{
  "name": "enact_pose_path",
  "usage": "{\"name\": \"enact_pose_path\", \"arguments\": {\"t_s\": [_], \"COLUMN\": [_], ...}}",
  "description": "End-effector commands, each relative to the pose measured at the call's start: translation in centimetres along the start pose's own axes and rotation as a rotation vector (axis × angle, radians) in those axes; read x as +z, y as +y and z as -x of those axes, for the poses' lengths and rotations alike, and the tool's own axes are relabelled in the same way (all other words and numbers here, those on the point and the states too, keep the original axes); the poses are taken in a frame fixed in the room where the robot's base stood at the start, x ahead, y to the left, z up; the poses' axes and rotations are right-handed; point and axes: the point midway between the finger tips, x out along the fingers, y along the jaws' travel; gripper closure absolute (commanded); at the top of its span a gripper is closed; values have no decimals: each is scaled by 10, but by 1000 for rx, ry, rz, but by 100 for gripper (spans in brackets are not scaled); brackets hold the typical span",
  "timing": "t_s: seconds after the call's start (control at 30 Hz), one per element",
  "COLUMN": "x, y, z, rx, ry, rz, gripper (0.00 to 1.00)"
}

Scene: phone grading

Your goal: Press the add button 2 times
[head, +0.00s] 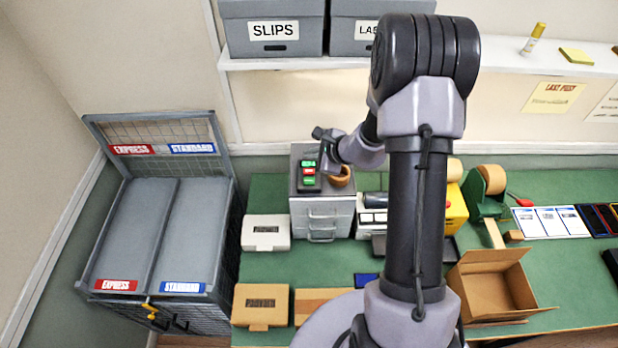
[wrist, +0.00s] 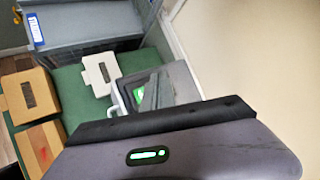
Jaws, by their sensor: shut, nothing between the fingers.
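A small dark button panel (head: 309,186) with a green, a red and another green button lies on top of a grey drawer cabinet (head: 322,207). I cannot read which button is add. My gripper (head: 320,134) is shut and empty, above the back of the panel. In the wrist view, part of the panel with a lit green patch (wrist: 138,95) shows beside the grey finger of my gripper (wrist: 152,92), which hides the rest. I cannot tell whether the finger touches a button.
A brown round holder (head: 340,177) stands right of the panel on the cabinet. A white box (head: 265,232) and a brown box (head: 260,306) lie to the left. A wire cage with express and standard bins (head: 150,235) stands further left. A shelf (head: 290,63) runs behind.

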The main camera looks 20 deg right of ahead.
Motion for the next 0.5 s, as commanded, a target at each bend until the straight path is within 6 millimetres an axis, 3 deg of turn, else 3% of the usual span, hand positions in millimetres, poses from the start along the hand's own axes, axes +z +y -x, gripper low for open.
{"name": "enact_pose_path", "arguments": {"t_s": [0.5], "x": [-36], "y": [35], "z": [-49], "rx": [0], "ry": [0], "rz": [0], "gripper": [100]}}
